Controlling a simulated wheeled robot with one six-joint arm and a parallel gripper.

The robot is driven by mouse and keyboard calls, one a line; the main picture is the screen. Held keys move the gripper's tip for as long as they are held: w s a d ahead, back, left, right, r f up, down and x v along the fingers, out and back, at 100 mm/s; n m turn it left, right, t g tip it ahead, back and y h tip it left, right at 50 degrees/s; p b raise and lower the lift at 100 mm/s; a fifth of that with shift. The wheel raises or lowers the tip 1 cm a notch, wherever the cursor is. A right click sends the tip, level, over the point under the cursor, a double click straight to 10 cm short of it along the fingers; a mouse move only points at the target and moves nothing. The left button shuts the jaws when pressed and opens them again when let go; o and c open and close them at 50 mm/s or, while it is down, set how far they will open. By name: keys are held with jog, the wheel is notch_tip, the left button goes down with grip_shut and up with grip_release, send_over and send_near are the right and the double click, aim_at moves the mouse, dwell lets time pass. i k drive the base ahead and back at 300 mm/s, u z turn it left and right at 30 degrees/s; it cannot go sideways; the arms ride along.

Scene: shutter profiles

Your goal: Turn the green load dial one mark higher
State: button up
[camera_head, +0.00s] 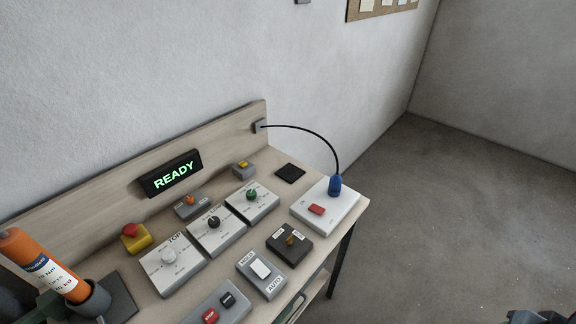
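The green dial (252,195) sits on a pale sloped control box (262,211), at the right end of a row of three dial boxes on the bench. Small marks and print surround the knob, but they are too small to read, and I cannot tell which mark it points to. A dark piece at the bottom right corner (541,317) looks like part of my arm or gripper, cut off by the picture edge. It is far from the dial, and its fingers cannot be made out. Nothing covers the green dial.
Boxes with a black dial (213,222) and a white dial (168,256) stand left of it. A READY display (172,174) is behind. A blue-ended cable (336,185) arches to a white box (335,213). Switch boxes stand in front. An orange cylinder (37,262) is at left.

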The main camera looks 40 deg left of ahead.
aim_at(251, 194)
jog(key=i, duration=1.2)
jog(key=u, duration=3.45)
jog(key=i, duration=0.5)
